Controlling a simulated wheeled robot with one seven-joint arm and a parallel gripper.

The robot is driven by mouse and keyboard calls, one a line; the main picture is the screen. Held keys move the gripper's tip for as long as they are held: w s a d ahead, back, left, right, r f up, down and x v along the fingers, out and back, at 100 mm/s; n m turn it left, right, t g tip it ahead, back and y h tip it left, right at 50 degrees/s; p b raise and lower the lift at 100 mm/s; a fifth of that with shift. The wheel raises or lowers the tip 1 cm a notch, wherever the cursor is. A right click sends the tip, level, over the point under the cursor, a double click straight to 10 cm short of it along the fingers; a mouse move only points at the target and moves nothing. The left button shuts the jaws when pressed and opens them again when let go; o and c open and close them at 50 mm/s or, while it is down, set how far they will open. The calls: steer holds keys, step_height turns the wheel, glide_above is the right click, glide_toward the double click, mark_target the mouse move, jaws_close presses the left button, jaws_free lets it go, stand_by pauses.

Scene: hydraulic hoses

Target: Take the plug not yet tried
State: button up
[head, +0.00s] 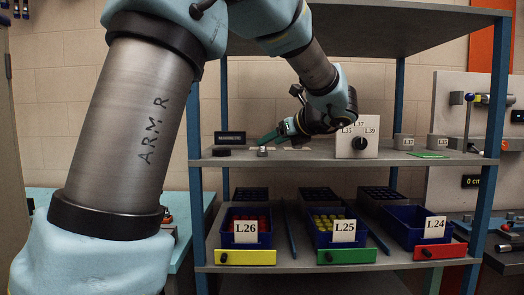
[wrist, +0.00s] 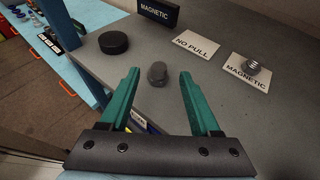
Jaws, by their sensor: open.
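A small dark grey plug (wrist: 157,74) stands on the grey shelf. In the wrist view it appears between the tips of my gripper (wrist: 158,77), with a gap to each teal finger; whether the tips are level with it or above it I cannot tell. My gripper is open and empty; it also shows over the upper shelf in the head view (head: 266,139). A threaded metal plug (wrist: 252,66) stands on a white card reading MAGNETIC (wrist: 246,72). A white NO PULL card (wrist: 198,45) lies bare to its left.
A black disc (wrist: 113,42) and a black MAGNETIC sign (wrist: 158,12) are on the shelf behind the plug. A white dial box (head: 352,142) stands to the right in the head view. Labelled blue bins (head: 245,224) sit on the shelf below.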

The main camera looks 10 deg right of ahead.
mark_target(265, 147)
steer(key=shift+f+p+x, duration=0.15)
steer(key=shift+p+x, duration=0.35)
steer(key=shift+x, duration=0.85)
steer(key=shift+f+p+x, duration=0.1)
steer(key=shift+p+x, duration=0.4)
steer(key=shift+x, duration=0.85)
steer(key=shift+s, duration=0.15)
jaws_close()
steer(key=shift+f, duration=0.1)
